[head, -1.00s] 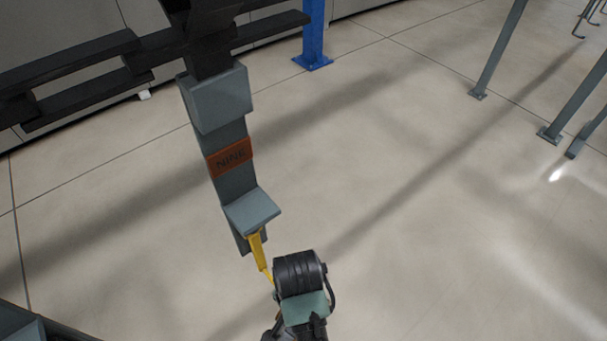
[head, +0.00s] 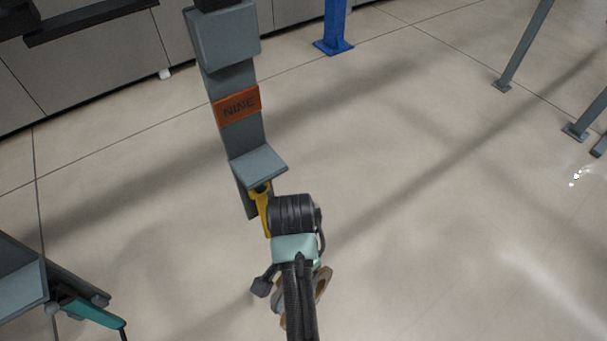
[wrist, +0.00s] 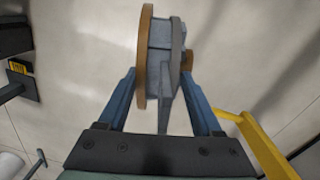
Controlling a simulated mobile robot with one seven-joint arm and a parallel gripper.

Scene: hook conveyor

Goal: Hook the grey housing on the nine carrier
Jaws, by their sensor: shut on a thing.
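The nine carrier (head: 228,75) hangs in the upper middle of the head view, a grey bar with an orange NINE plate (head: 237,106). A yellow hook (head: 262,205) sits at its lower end, beside my black wrist. A yellow bar (wrist: 262,145) shows at the right of the wrist view, to the right of my fingers. My gripper (wrist: 160,78) is shut on the grey housing (wrist: 161,60), which has a brown disc on its left side. In the head view my arm mostly hides the housing; part of its brown rim (head: 324,282) shows. The housing is apart from the yellow bar in the wrist view.
Another grey carrier part (head: 22,285) with a teal piece (head: 93,312) is at the lower left. A blue post (head: 335,30) and grey legs (head: 525,45) stand farther back.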

